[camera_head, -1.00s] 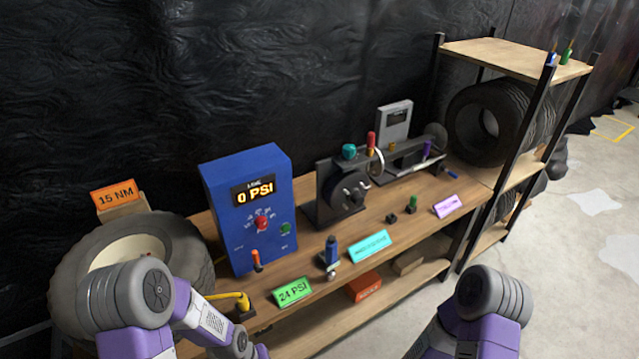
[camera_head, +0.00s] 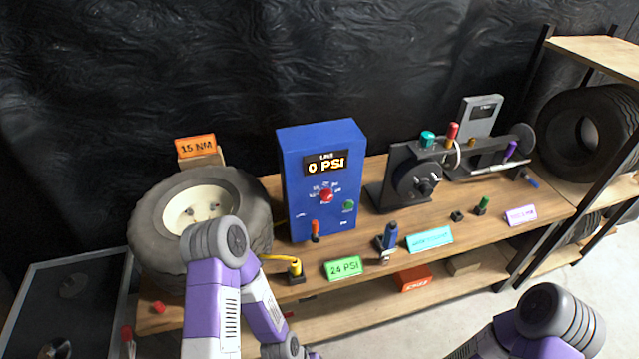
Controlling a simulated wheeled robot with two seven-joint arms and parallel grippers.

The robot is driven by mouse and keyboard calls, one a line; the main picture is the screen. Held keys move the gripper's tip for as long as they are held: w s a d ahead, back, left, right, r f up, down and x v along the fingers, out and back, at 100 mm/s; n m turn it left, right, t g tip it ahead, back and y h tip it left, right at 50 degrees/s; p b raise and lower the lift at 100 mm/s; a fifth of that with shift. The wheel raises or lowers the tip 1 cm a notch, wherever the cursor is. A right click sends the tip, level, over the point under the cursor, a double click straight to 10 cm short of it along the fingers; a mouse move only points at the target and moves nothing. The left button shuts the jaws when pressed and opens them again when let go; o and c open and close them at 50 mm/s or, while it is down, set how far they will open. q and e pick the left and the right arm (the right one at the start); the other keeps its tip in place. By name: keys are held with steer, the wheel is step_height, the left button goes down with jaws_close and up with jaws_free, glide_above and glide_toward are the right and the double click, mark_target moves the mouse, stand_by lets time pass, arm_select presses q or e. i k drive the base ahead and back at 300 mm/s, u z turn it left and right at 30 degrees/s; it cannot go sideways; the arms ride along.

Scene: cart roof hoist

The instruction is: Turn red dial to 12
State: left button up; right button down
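The red dial (camera_head: 326,196) is a small round knob on the front of the blue box (camera_head: 292,180). Small white marks surround it, too small to read. Above it the box's display (camera_head: 326,164) reads "0 PSI". A green button (camera_head: 348,206) sits to the lower right of the dial. My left arm comes up in front of the tire, and its forearm points down to the lower middle. My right arm is at the lower right. Both grippers are out of the picture, below the bottom edge. Nothing covers the dial.
The wooden bench (camera_head: 370,231) holds an orange-handled tool (camera_head: 315,229), a green "24 PSI" sign (camera_head: 343,268), a blue-handled tool (camera_head: 390,236) and a cyan sign (camera_head: 429,239). A shelf with tires is far right.

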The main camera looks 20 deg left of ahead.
mark_target(326, 194)
steer(key=k, duration=0.5)
steer(key=z, duration=1.2)
steer(key=i, duration=1.05)
steer(key=u, duration=1.7)
